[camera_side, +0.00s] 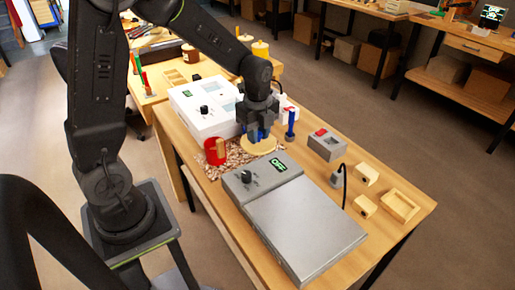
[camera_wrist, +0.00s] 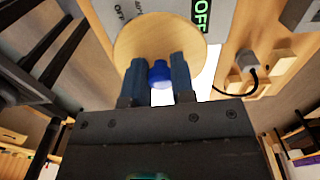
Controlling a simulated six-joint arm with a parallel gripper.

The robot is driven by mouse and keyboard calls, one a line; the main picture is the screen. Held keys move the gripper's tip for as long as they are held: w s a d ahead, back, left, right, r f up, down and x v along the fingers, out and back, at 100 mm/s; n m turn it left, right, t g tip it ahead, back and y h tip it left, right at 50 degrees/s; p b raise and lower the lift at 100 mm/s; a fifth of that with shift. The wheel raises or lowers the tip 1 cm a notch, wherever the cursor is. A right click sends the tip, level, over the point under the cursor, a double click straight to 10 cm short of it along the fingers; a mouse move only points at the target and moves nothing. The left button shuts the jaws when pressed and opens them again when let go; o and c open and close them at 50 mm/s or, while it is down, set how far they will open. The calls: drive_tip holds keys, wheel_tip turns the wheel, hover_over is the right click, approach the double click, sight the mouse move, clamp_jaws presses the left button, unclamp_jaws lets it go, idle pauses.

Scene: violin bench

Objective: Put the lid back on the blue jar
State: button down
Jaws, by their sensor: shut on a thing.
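My gripper (camera_side: 258,132) points down over the bench, its fingers shut on the blue knob (camera_wrist: 160,74) of a round, pale wooden lid (camera_side: 259,146). The lid shows in the wrist view as a wide disc (camera_wrist: 158,38) beyond the fingertips, with the knob between them. In the side view the lid looks about level, near the wood shavings (camera_side: 236,157) and behind the grey device. I cannot make out the blue jar in either view; whether it is under the lid is hidden.
A red container (camera_side: 211,155) stands just left of the lid. A white machine (camera_side: 204,112) is behind, and a grey device with a green display (camera_side: 300,215) is in front. A blue upright tool (camera_side: 291,124) and a grey box (camera_side: 325,145) are to the right.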

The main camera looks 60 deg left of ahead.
drive_tip(key=w+a+n, duration=0.4)
drive_tip(key=a+n, duration=0.3)
drive_tip(key=w+a+n, duration=0.5)
drive_tip(key=a+n, duration=0.2)
drive_tip(key=shift+s+a+f, duration=0.1)
drive_tip(key=shift+s+f, duration=0.05)
drive_tip(key=shift+f, duration=1.35)
drive_tip(key=shift+s+a+f, duration=0.1)
drive_tip(key=shift+f, duration=1.35)
drive_tip(key=shift+f, duration=0.2)
drive_tip(key=c, duration=0.9)
unclamp_jaws()
drive_tip(key=shift+o, duration=0.6)
drive_tip(key=o, duration=0.4)
